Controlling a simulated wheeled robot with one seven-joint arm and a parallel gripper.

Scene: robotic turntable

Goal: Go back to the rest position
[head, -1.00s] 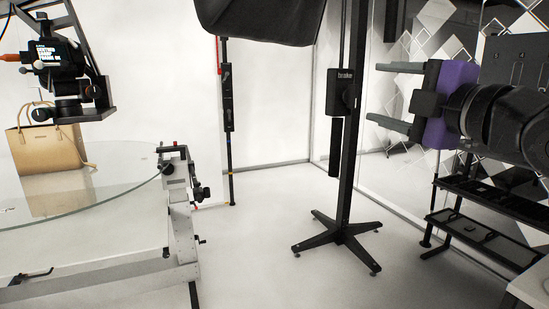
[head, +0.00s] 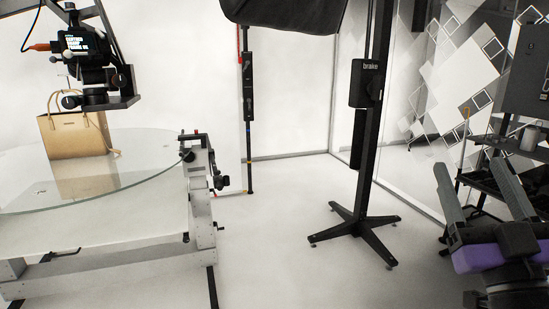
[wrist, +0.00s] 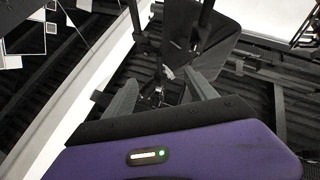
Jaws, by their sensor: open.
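My gripper (head: 482,190) is at the lower right of the head view, with a purple body and two grey fingers pointing up. The fingers are apart with nothing between them. In the wrist view my gripper (wrist: 165,92) shows its two fingers spread apart above the purple housing, with a dark panel and stand beyond them. A tan handbag (head: 75,136) stands upright on the round glass turntable (head: 135,165) at the left, far from my gripper.
A camera rig (head: 90,60) hangs over the turntable. A black stand marked "brake" (head: 366,85) rises mid-floor on spread feet (head: 352,225). A black shelf rack (head: 480,178) is behind my gripper at the right. The floor (head: 275,235) between turntable and stand is clear.

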